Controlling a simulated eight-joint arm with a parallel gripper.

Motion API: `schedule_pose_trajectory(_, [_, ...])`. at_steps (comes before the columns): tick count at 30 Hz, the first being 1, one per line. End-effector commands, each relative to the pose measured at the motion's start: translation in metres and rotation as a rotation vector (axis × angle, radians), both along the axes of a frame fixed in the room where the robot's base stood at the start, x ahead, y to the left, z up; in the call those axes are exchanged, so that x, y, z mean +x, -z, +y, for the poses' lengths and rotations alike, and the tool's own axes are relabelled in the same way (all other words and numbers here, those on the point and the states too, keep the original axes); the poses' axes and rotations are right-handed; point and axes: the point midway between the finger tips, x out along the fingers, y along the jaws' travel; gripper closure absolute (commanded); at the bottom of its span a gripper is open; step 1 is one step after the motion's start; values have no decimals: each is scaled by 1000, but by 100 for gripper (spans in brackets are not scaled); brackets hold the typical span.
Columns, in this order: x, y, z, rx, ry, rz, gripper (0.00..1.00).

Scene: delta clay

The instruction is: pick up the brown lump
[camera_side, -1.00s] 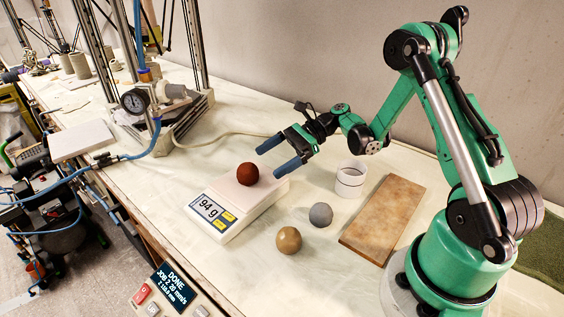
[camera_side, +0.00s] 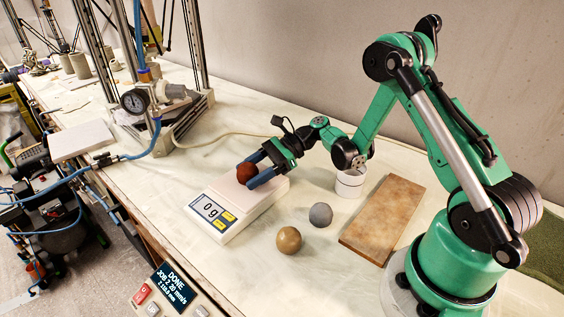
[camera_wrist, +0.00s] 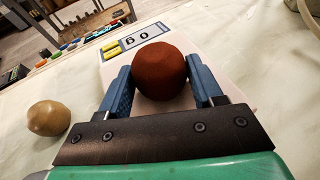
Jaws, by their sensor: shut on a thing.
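The brown lump (camera_side: 246,173) is a reddish-brown ball over the white weighing scale (camera_side: 233,224). My gripper (camera_side: 255,174) is shut on it, with one blue finger on each side. In the wrist view the brown lump (camera_wrist: 160,71) sits between the two blue fingertips of my gripper (camera_wrist: 159,82), touching both. The scale's display (camera_side: 208,208) reads 0 g. Any gap between the lump and the scale's plate is too small to tell.
A tan ball (camera_side: 289,240) and a grey ball (camera_side: 321,214) lie right of the scale. A white cup (camera_side: 350,181) and a brown board (camera_side: 383,218) are farther right. A framed machine with a gauge (camera_side: 134,102) stands behind left.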

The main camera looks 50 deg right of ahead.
Motion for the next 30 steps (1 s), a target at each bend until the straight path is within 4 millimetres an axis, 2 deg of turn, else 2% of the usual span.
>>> schedule_pose_trajectory(1, [0,0,0,1,0,0,96])
schedule_pose_trajectory(2, [0,0,0,1,0,0,100])
schedule_pose_trajectory(11, [0,-3,0,1,0,0,100])
schedule_pose_trajectory(17, [0,-20,0,1,0,0,100])
schedule_pose_trajectory(20, [0,-38,0,1,0,0,100])
schedule_pose_trajectory(30, [0,-129,0,0,0,0,100])
